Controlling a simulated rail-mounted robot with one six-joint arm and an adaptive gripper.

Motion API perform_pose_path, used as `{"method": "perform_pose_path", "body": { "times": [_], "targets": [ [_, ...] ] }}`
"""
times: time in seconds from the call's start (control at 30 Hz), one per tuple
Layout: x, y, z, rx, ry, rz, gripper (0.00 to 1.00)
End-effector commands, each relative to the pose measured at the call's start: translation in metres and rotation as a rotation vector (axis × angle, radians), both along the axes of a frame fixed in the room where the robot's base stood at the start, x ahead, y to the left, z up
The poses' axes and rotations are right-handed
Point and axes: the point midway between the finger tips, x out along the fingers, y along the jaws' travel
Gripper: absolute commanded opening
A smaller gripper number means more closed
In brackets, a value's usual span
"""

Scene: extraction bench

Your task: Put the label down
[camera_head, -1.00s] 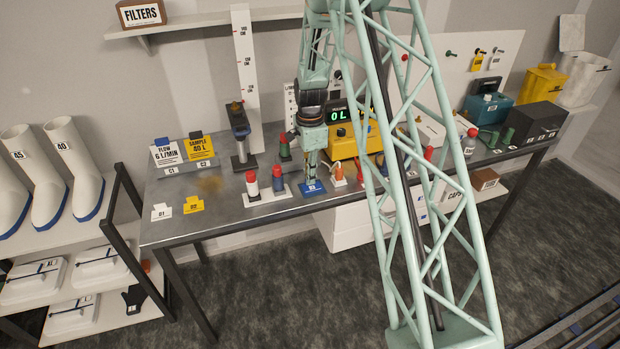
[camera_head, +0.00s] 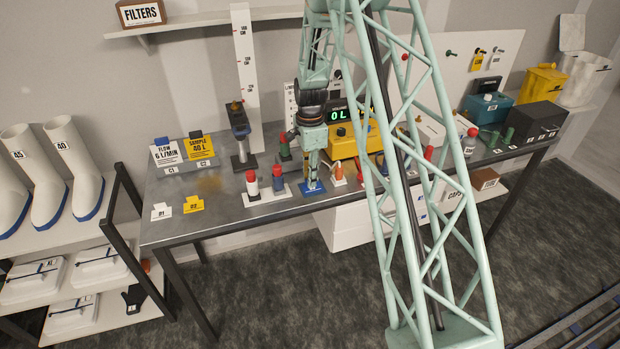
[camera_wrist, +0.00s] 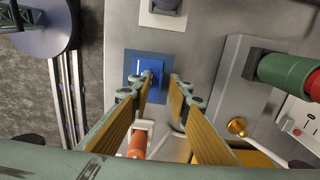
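The blue label (camera_head: 312,188) is on the grey bench near its front edge, under my gripper (camera_head: 313,180). In the wrist view the blue label (camera_wrist: 152,66) lies on a darker blue base just beyond my fingertips. My gripper (camera_wrist: 161,77) is open, with a clear gap between its two fingers and nothing seen held in it. The left fingertip overlaps the label's near part in the picture; I cannot tell whether it touches.
An orange cone-shaped item (camera_head: 338,172) stands close to the right. A white label (camera_head: 161,211) and a yellow label (camera_head: 193,204) sit farther left. The yellow meter (camera_head: 345,140) is behind.

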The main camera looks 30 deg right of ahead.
Motion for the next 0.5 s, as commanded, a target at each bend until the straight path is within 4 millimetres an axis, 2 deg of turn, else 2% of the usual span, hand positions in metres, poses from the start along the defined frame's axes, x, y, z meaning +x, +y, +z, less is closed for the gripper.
{"method": "perform_pose_path", "body": {
  "times": [0.27, 0.5],
  "targets": [
    [0.001, 0.0, 0.02, 0.0, -0.003, 0.0, 0.17],
    [0.001, 0.0, 0.05, 0.0, -0.003, 0.0, 0.17]
  ]
}}
